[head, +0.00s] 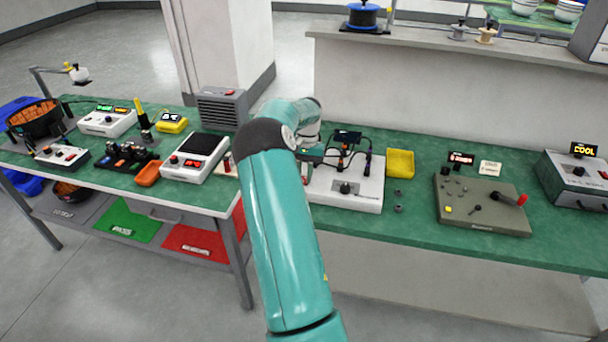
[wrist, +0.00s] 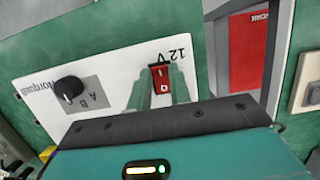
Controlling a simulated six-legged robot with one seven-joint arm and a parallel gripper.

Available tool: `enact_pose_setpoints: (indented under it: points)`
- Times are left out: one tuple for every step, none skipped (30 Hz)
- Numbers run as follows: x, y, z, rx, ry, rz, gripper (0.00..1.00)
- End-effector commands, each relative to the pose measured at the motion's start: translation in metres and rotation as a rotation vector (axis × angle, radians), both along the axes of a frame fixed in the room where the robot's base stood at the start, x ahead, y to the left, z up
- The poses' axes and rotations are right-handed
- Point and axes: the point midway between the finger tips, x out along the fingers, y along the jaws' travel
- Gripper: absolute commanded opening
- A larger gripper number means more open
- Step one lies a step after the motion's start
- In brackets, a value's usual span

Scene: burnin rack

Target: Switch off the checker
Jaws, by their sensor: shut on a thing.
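The white box (head: 368,180), which appears to be the checker, stands on the green bench right of my arm, which hides its left part. Which way the rocker is tipped is unclear. The small screen (head: 347,136) behind the box looks dark.
A yellow tray (head: 400,163) and a grey-green box (head: 482,205) with a red-tipped lever stand to the right. Dark cables rise at the back of the white box. The left table (head: 125,180) is crowded. A red tray (head: 200,240) lies on its lower shelf.

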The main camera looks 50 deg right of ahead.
Motion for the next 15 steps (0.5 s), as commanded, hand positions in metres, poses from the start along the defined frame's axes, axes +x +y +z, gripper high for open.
enact_pose_setpoints:
  points:
    - [0.0005,0.0011,-0.0001,0.002,0.0,0.001,0.0]
    - [0.0005,0.0011,-0.0001,0.002,0.0,0.001,0.0]
    - [0.0005,0.0011,-0.0001,0.002,0.0,0.001,0.0]
    - [0.0005,0.0011,-0.0001,0.002,0.0,0.001,0.24]
    - [0.0005,0.0011,0.0,0.002,0.0,0.001,0.3]
    - [0.0004,0.0011,0.0,0.002,0.0,0.001,0.38]
    - [0.0004,0.001,0.0,0.002,0.0,0.001,0.42]
    - [0.0004,0.0009,0.0,0.001,-0.001,0.001,0.42]
    - [0.0003,0.0008,0.0001,0.001,-0.001,0.001,0.42]
    - [0.0003,0.0008,0.0001,0.001,-0.001,0.001,0.42]
    - [0.0002,0.0008,0.0001,0.001,-0.001,0.001,0.42]
    - [0.0002,0.0008,0.0001,0.001,-0.001,0.001,0.42]
    - [0.0002,0.0006,0.0001,0.001,-0.001,0.001,0.42]
    - [0.0002,0.0006,0.0001,0.001,-0.001,0.001,0.42]
    - [0.0001,0.0005,0.0005,0.0,-0.001,0.001,0.42]
